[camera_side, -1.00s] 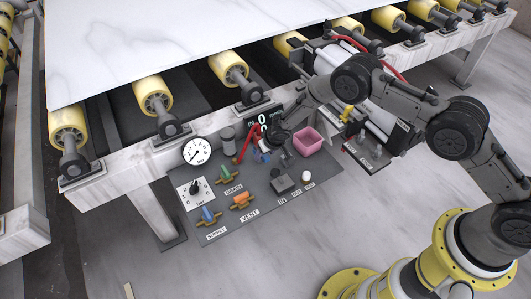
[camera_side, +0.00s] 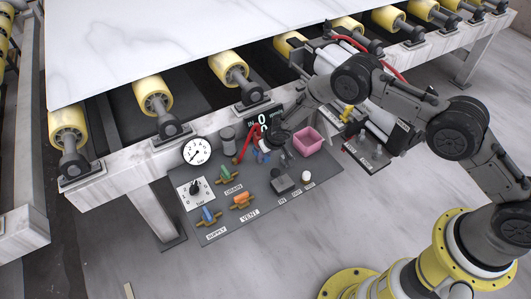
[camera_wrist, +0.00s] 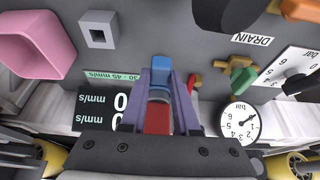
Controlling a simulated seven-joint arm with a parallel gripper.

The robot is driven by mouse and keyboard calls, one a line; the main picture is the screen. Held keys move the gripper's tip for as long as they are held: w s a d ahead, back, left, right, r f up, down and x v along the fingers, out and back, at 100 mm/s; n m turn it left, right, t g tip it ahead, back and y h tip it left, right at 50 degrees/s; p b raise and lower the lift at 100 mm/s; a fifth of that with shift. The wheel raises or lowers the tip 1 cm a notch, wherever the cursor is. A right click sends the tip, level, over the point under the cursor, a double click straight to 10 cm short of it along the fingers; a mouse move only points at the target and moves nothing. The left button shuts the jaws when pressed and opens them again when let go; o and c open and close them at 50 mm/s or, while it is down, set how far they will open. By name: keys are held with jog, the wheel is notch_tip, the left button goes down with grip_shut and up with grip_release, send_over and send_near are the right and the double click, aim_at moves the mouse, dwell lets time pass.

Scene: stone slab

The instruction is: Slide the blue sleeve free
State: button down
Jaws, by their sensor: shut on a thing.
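My gripper (camera_wrist: 164,85) has its two purple fingers closed around a blue sleeve (camera_wrist: 161,66) in the wrist view. Below the sleeve, between the fingers, a silver-clear cylindrical part and a red block (camera_wrist: 157,118) show. In the side view my gripper (camera_side: 265,150) is low over the grey panel, beside the red lever (camera_side: 244,143), and blue (camera_side: 262,157) shows at its fingertips. The fingers and wrist hide part of the sleeve, and I cannot tell how far it sits on the part behind it.
A pink bin (camera_side: 308,142) stands right of my gripper. A black display (camera_wrist: 103,106) reading 0 mm/s is close by. A gauge (camera_side: 197,151), a dial (camera_side: 195,189), and green (camera_side: 225,174), orange (camera_side: 241,200) and blue (camera_side: 208,214) valves lie left and in front. A grey square socket (camera_wrist: 98,33) is near the bin.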

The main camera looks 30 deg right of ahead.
jog(key=shift+w+r, duration=0.15)
jog(key=shift+w, duration=0.05)
dwell(0.5)
jog(key=shift+f, duration=1.3)
jog(key=c, duration=0.6)
grip_release()
jog(key=shift+c, duration=0.2)
jog(key=shift+f, duration=0.1)
jog(key=shift+s, duration=0.1)
jog(key=v, duration=1.4)
jog(key=shift+f, duration=0.1)
